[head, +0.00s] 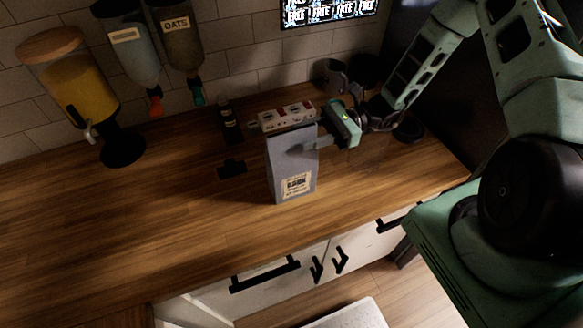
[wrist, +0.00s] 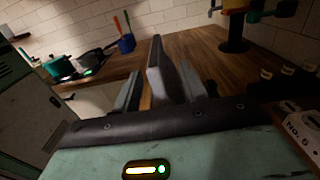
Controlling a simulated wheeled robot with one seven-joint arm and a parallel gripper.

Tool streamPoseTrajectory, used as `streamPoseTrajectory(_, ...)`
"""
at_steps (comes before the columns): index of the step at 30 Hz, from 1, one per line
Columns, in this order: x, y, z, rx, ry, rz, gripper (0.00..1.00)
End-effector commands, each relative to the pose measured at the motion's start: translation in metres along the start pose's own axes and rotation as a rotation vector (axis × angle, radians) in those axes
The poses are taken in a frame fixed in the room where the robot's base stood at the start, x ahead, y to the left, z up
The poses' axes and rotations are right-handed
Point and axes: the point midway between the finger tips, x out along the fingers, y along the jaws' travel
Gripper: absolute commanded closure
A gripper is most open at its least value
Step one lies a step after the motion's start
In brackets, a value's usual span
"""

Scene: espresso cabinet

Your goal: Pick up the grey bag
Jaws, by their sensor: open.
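The grey bag (head: 280,160) stands upright on the wooden counter, with a pale label low on its front. My gripper (head: 304,144) reaches in from the right at the bag's upper part, and one finger shows in front of the bag's face. In the wrist view the bag (wrist: 157,70) shows edge-on as a tall grey slab between the two fingers of my open gripper (wrist: 161,86). A gap shows beside the left finger; contact on the right side cannot be told. The far finger is hidden in the head view.
A white and red box (head: 287,115) sits close behind the bag; it shows at the right in the wrist view (wrist: 298,136). Dispensers (head: 70,82) stand at the back left. Small dark items (head: 231,169) lie left of the bag. The counter's left and front are clear.

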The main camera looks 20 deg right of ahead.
Motion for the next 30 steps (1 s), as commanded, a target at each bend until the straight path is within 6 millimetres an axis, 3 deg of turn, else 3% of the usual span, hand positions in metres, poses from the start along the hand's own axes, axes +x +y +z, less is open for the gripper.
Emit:
streamPoseTrajectory(6,0.025,0.0,0.002,0.002,-0.001,0.0,0.57)
streamPoseTrajectory(13,0.026,0.0,0.0,0.0,0.001,-0.001,0.57)
streamPoseTrajectory(14,0.026,0.0,0.0,0.0,0.001,-0.001,0.6)
streamPoseTrajectory(18,0.026,0.0,0.0,0.0,0.001,-0.001,0.99)
streamPoseTrajectory(30,0.026,0.0,0.0,0.0,0.001,-0.001,1.0)
